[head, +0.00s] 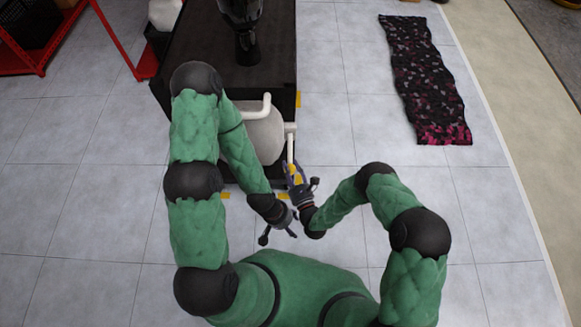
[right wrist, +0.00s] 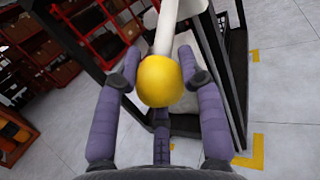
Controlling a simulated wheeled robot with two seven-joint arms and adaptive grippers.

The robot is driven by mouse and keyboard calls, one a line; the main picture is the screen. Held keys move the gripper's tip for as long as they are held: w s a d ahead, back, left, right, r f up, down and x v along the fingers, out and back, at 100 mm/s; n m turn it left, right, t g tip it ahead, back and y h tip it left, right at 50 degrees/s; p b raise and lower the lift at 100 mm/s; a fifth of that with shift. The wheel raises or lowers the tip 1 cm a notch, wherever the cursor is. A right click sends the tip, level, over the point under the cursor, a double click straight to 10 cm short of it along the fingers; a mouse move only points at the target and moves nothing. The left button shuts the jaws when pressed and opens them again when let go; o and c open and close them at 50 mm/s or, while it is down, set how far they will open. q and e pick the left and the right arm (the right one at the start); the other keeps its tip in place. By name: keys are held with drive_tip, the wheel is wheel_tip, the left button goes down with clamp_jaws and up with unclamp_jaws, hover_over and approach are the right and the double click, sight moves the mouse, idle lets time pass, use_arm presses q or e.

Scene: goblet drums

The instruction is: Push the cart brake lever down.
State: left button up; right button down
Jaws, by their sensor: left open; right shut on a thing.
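The brake lever is a white shaft (right wrist: 167,28) ending in a yellow ball knob (right wrist: 160,80) in the right wrist view. In the head view its white shaft (head: 290,148) rises at the near right side of the dark cart (head: 190,35). My right gripper (head: 293,172) is at the lever's end; its purple fingers also show around the knob in the right wrist view (right wrist: 158,66). It is shut on the lever knob. My left gripper (head: 280,232) is open, below and left of the right one, close to my body, with nothing seen in it.
A glossy black object (head: 240,25) stands on the cart. A white rounded object (head: 265,135) and a white bent bar (head: 257,108) are at its near end. A red shelf frame (head: 115,40) is at upper left. A patterned rug (head: 428,85) lies right; tiled floor between is clear.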

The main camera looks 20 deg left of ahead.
drive_tip(key=shift+a+f, duration=0.1)
drive_tip(key=shift+f, duration=0.35)
drive_tip(key=c, duration=0.7)
unclamp_jaws()
drive_tip(key=shift+w+r, duration=0.1)
drive_tip(key=shift+r, duration=0.05)
drive_tip(key=shift+r, duration=0.45)
wheel_tip(320, 180, up, 9)
